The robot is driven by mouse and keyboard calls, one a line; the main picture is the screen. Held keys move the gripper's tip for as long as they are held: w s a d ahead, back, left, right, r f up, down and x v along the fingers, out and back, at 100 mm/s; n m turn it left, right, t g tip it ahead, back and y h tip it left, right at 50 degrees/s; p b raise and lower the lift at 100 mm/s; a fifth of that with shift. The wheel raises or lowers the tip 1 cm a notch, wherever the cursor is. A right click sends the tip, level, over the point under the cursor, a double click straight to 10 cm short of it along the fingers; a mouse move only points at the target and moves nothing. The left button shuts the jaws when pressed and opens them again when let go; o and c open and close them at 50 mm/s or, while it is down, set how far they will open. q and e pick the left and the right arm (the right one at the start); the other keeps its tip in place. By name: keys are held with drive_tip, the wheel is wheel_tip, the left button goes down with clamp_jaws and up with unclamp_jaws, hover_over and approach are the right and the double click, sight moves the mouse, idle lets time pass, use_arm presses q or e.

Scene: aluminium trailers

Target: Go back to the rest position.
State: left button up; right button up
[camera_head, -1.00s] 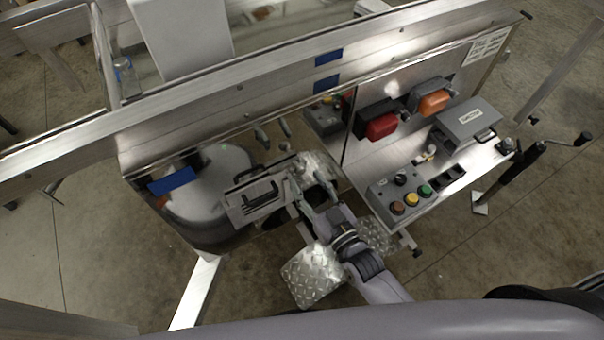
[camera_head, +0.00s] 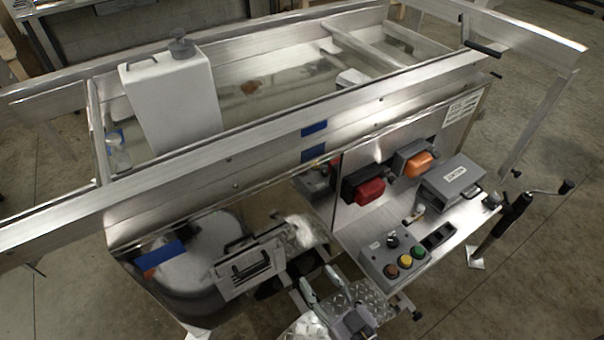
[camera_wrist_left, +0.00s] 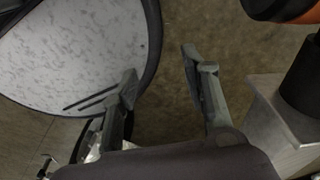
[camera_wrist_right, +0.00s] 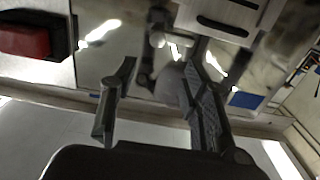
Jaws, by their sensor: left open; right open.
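My right gripper (camera_head: 318,282) shows at the bottom of the head view, below the trailer's front panel. Its two fingers are apart with nothing between them. In the right wrist view the right gripper (camera_wrist_right: 160,75) is open and empty, with the panel upside down behind it. My left gripper does not show in the head view. In the left wrist view the left gripper (camera_wrist_left: 163,75) is open and empty over the floor, beside a round, pale-topped thing with a dark rim (camera_wrist_left: 75,50).
A metal plate with a black handle (camera_head: 247,265) is left of my right gripper. A grey button box (camera_head: 392,256), red connector (camera_head: 370,190) and orange connector (camera_head: 418,163) are on the right. A white tank (camera_head: 172,100) stands in the trailer. Floor (camera_head: 540,280) is clear at far right.

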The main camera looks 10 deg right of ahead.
drive_tip(key=s+d+f+g+h, duration=0.1)
drive_tip(key=s+d+f+g, duration=0.2)
drive_tip(key=f, duration=0.6)
drive_tip(key=s+d+f+g+h, duration=0.2)
drive_tip(key=f, duration=0.8)
drive_tip(key=s+d+f+g+h, duration=0.1)
drive_tip(key=s+d+f+g, duration=0.2)
drive_tip(key=f, duration=0.6)
drive_tip(key=s+d+f+m+g+h, duration=0.1)
drive_tip(key=s+d+f+g, duration=0.1)
drive_tip(key=s+f, duration=0.5)
drive_tip(key=s+d+f+m+g+h, duration=0.1)
drive_tip(key=s+d+f+g, duration=0.2)
drive_tip(key=s, duration=1)
wheel_tip(320, 180, down, 5)
drive_tip(key=g, duration=0.2)
drive_tip(key=shift+s+d+g+h, duration=0.3)
drive_tip(key=shift+s+d+h, duration=0.05)
drive_tip(key=shift+s+h, duration=0.05)
